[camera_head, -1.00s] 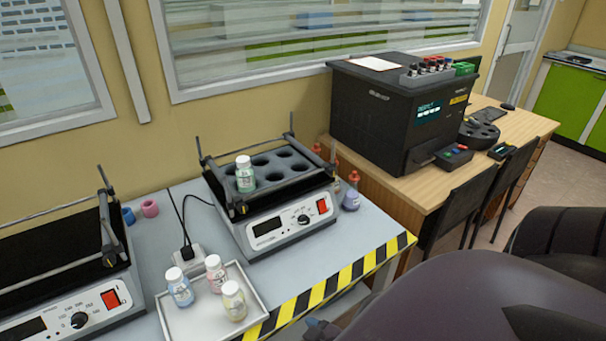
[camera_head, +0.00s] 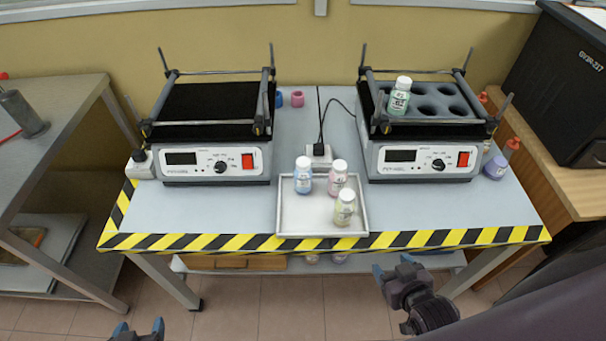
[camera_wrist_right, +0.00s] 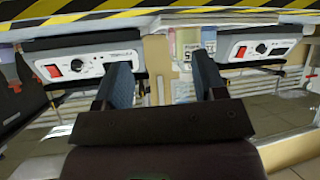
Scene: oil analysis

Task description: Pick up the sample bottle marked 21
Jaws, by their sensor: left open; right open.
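Three white-capped bottles stand upright in a white tray (camera_head: 287,215): a blue one (camera_head: 303,180), a pink one (camera_head: 337,178) and a yellow one (camera_head: 345,210). A green bottle (camera_head: 398,97) stands in a hole of the right shaker's rack. The labels are too small to read, so I cannot tell which is 21. My right gripper (camera_head: 395,271) is open and empty, in front of the table's striped edge. In the right wrist view the open fingers (camera_wrist_right: 165,78) frame blurred bottles beyond. My left gripper (camera_head: 139,328) is open at the bottom left, away from the bottles.
The left shaker (camera_head: 210,145) and right shaker (camera_head: 420,150) stand at the back of the table (camera_head: 230,208). A purple bottle (camera_head: 495,168) stands right of the right shaker. A metal table (camera_head: 50,150) is at the left. Table space left of the tray is clear.

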